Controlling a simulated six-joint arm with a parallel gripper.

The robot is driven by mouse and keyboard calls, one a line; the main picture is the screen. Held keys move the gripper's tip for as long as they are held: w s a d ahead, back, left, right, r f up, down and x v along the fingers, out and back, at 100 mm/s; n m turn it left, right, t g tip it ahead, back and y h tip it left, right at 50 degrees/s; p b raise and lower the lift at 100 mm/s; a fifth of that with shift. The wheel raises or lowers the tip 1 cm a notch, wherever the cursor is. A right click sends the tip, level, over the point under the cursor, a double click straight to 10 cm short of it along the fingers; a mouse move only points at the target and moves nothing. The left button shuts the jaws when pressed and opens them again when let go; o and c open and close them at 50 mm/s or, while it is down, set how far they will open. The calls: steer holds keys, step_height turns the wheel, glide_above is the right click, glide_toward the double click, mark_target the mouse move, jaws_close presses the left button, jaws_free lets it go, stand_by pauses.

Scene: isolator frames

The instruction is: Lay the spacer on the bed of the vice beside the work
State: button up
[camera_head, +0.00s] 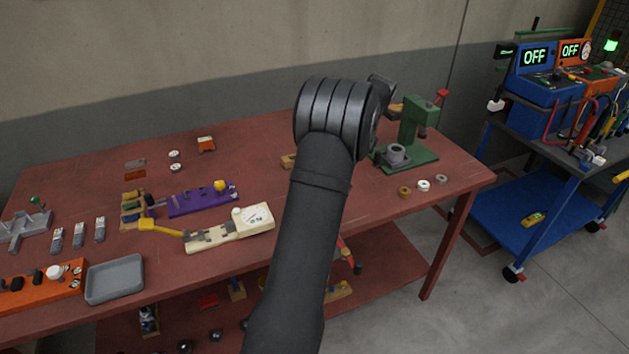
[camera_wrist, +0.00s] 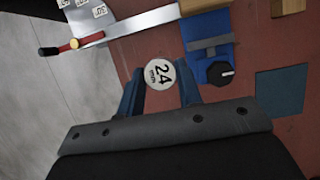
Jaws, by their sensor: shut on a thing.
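In the wrist view my gripper (camera_wrist: 160,75) is shut on a round pale disc marked "24 mm" (camera_wrist: 159,73), which appears to be the spacer. Its blue fingers are on either side of the disc. Below the disc is the red tabletop (camera_wrist: 130,50). A blue fixture (camera_wrist: 206,40) with a grey crossbar lies to the right of the disc, and a black knob (camera_wrist: 221,73) is at its lower end. I cannot tell whether this fixture is the vice, and no work is clearly seen. In the head view my arm hides the gripper and the disc.
The wrist view shows a long metal bar (camera_wrist: 135,27), a red-handled tool (camera_wrist: 62,47) and a teal square (camera_wrist: 280,91). In the head view a green press (camera_head: 416,125) stands at the table's right, with small rings (camera_head: 423,185) in front. A grey tray (camera_head: 115,278) sits front left.

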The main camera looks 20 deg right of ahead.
steer(key=w+a+f, duration=0.1)
steer(key=w+f, duration=0.1)
steer(key=w+a+f, duration=0.2)
steer(key=w, duration=0.1)
steer(key=w+a+f, duration=0.1)
steer(key=w+f, duration=0.1)
steer(key=w, duration=0.1)
steer(key=shift+w+a, duration=0.25)
steer(key=shift+a, duration=0.15)
steer(key=shift+f, duration=1.9)
steer(key=shift+f, duration=0.15)
steer(key=o, duration=1)
steer(key=v, duration=1.2)
steer(key=shift+a, duration=0.1)
